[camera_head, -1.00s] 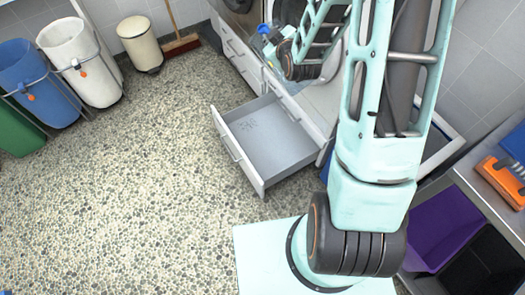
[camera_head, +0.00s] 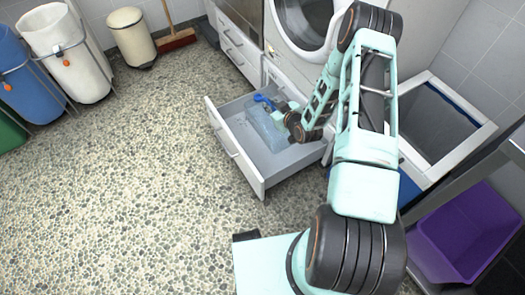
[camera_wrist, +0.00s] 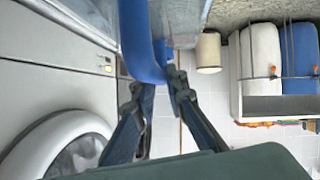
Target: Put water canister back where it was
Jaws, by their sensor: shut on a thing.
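The water canister (camera_head: 264,128) has a clear, pale blue body and a bright blue part at its top. It is tilted, within the outline of the open white drawer (camera_head: 236,150) in the head view; whether it rests on the drawer floor I cannot tell. My gripper (camera_head: 284,112) is at the canister's upper end, partly hidden by my wrist. In the wrist view my gripper (camera_wrist: 162,82) is shut on the blue handle of the canister (camera_wrist: 148,45), with the clear body beyond it at the top.
A washing machine (camera_head: 306,20) stands behind the drawer. An open white bin (camera_head: 460,85) and a purple crate (camera_head: 470,235) are at right. White (camera_head: 72,55) and blue (camera_head: 25,80) bins, a cream pedal bin (camera_head: 132,38) and a broom (camera_head: 177,38) are at left. The pebbled floor between is clear.

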